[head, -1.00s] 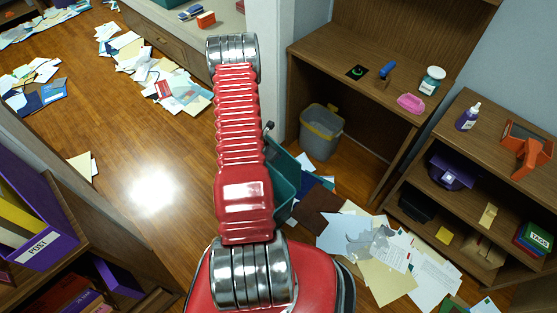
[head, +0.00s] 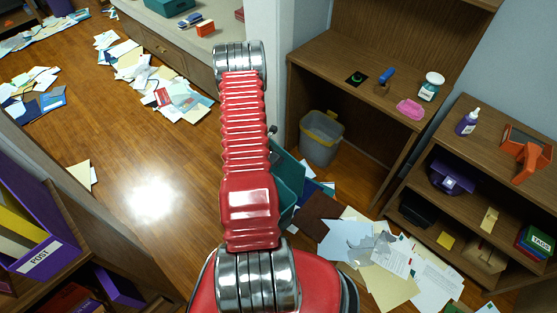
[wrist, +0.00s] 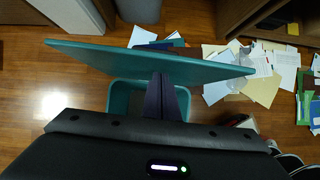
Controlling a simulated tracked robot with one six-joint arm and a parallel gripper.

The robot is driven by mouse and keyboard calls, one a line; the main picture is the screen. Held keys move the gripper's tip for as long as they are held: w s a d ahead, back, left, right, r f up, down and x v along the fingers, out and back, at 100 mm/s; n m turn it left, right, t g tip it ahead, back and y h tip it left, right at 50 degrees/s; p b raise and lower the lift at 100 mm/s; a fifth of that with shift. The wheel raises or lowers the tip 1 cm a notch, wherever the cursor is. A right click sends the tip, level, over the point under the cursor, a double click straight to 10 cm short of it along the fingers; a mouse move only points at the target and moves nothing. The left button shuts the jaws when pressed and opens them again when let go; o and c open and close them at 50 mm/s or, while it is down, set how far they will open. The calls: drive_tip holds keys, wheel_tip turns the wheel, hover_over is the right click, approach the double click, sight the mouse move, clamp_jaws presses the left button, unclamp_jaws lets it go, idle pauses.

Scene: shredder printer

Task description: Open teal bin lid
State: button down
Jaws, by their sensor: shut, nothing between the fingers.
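The teal bin (wrist: 120,98) stands on the wood floor, and its lid (wrist: 90,56) shows as a wide tilted panel above it in the wrist view. Part of the bin's opening shows below the lid. My gripper (wrist: 163,78) is shut and empty, its dark fingers overlapping the lid's lower edge in the picture; I cannot tell whether they touch it. In the head view my red arm hides most of the bin, and only a teal part (head: 290,180) shows to its right. My gripper is hidden there.
A grey bin with a yellow rim (head: 320,140) stands under the desk (head: 340,65). Loose papers (head: 385,260) cover the floor at the right. A low shelf (head: 480,170) stands far right, and a shelf with a purple POST box (head: 35,240) at left.

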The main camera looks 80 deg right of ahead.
drive_tip(key=v, duration=1.1)
drive_tip(key=shift+w+a, duration=0.2)
drive_tip(key=shift+a, duration=0.1)
idle(0.7)
